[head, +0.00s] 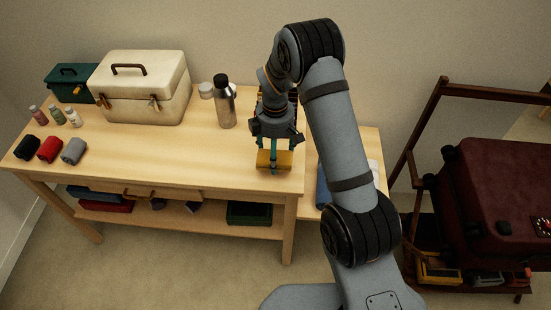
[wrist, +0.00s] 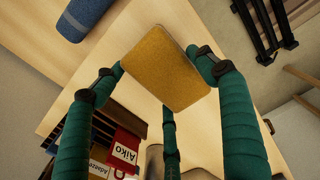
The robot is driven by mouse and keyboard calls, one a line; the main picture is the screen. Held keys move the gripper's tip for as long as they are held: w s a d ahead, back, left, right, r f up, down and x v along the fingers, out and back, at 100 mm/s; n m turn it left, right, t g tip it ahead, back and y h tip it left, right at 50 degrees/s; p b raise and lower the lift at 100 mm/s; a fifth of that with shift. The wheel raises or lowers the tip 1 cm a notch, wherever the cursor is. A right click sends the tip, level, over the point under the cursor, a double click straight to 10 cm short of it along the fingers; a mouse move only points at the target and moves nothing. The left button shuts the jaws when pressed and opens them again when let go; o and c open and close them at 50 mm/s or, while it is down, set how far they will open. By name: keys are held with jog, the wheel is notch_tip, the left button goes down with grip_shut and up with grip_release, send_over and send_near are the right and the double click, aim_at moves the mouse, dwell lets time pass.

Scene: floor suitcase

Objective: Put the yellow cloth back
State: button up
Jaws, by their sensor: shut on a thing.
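The yellow cloth (head: 275,160) is a folded, flat block held in my gripper (head: 275,150), over the right front part of the wooden table (head: 165,145). In the wrist view the cloth (wrist: 165,68) sits between the green fingers, which press on its sides. A third finger shows below it. The cloth appears held above the tabletop, but the exact gap cannot be told. My gripper hides part of the table behind it.
A steel bottle (head: 224,102), cream case (head: 145,85) and rolled cloths (head: 74,151) stand left on the table. A blue roll (wrist: 85,18) lies on a lower surface at right. Labelled items (wrist: 125,150) show in the wrist view. A maroon suitcase (head: 495,185) stands far right.

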jog(key=shift+f, duration=1.55)
jog(key=shift+f, duration=0.2)
jog(key=o, duration=0.9)
jog(key=shift+o, duration=0.5)
notch_tip(320, 180, up, 12)
jog(key=shift+r, duration=0.2)
